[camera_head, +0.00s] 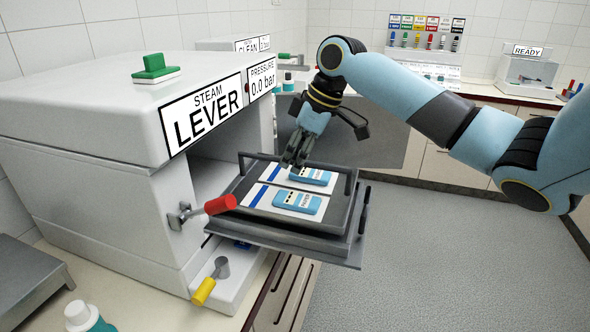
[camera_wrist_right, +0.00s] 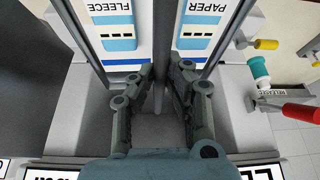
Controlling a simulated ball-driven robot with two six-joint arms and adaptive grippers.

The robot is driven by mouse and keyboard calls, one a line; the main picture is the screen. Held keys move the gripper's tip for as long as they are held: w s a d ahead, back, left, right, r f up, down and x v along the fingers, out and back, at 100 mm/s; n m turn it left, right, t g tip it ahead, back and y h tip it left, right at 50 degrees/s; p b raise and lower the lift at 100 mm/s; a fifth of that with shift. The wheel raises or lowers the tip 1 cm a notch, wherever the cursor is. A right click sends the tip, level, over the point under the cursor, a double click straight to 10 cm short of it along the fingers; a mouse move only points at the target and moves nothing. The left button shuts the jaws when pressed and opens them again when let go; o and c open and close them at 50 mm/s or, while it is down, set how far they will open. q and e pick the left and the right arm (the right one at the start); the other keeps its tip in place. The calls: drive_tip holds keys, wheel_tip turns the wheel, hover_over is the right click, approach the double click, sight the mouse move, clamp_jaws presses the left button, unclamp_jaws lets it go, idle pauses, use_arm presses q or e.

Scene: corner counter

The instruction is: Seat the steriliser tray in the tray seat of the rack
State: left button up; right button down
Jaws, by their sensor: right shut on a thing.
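The steriliser tray (camera_head: 335,222) is a dark grey tray holding two blue-and-white pouches (camera_head: 298,201), in front of the steriliser's open chamber. In the right wrist view the pouches read FLEECE (camera_wrist_right: 118,28) and PAPER (camera_wrist_right: 203,25). My left gripper is not in view.
The white steriliser (camera_head: 85,110) stands left, with a red-handled lever (camera_head: 218,205) and a yellow-handled lever (camera_head: 204,290) close to the tray. A dark grey panel (camera_head: 380,140) stands behind the tray. A green block (camera_head: 154,70) sits on the steriliser. Floor is clear to the right.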

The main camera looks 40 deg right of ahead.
wheel_tip(320, 180, down, 3)
drive_tip(key=shift+s+r, duration=0.1)
drive_tip(key=shift+r, duration=0.1)
drive_tip(key=shift+s+f, duration=0.1)
drive_tip(key=shift+f, duration=0.25)
drive_tip(key=c, duration=1.4)
unclamp_jaws()
drive_tip(key=shift+f, duration=0.15)
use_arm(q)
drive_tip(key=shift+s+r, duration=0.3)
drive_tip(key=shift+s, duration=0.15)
use_arm(e)
drive_tip(key=shift+o, duration=0.2)
drive_tip(key=b+v, duration=0.1)
drive_tip(key=v, duration=1.1)
drive_tip(key=shift+r, duration=0.2)
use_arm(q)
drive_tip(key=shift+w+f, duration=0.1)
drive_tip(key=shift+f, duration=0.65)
use_arm(e)
drive_tip(key=shift+f, duration=0.1)
